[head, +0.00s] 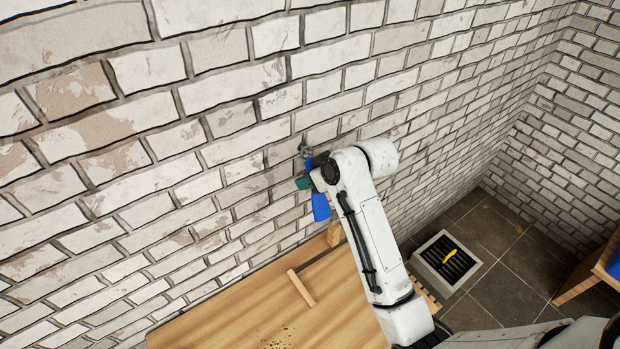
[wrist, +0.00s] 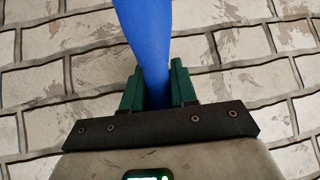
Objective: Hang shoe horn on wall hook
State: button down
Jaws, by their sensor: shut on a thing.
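The blue shoe horn (head: 321,207) is upright against the white brick wall in the head view. My gripper (head: 304,183) is shut on it, with the green fingers around its narrow part. In the wrist view, the shoe horn (wrist: 146,30) runs up from between the green fingers of my gripper (wrist: 158,88) and leaves the picture at the top. A small grey metal wall hook (head: 305,150) is just above the gripper. The shoe horn's upper end is close to the hook; I cannot tell whether they touch. The hook does not show in the wrist view.
A wooden bench top (head: 255,308) lies below, with a T-shaped wooden piece (head: 301,287) and dark crumbs on it. A grey box with a dark grate (head: 467,280) stands on the tiled floor, with a yellow item (head: 450,258) on the grate. The wall around the hook is clear.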

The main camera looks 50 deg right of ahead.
jog(key=c, duration=0.8)
grip_release()
jog(key=shift+s+r, duration=0.1)
jog(key=b+v, duration=0.1)
jog(key=v, duration=0.9)
jog(key=shift+s+r, duration=0.2)
jog(key=shift+s, duration=0.05)
jog(key=shift+f, duration=0.1)
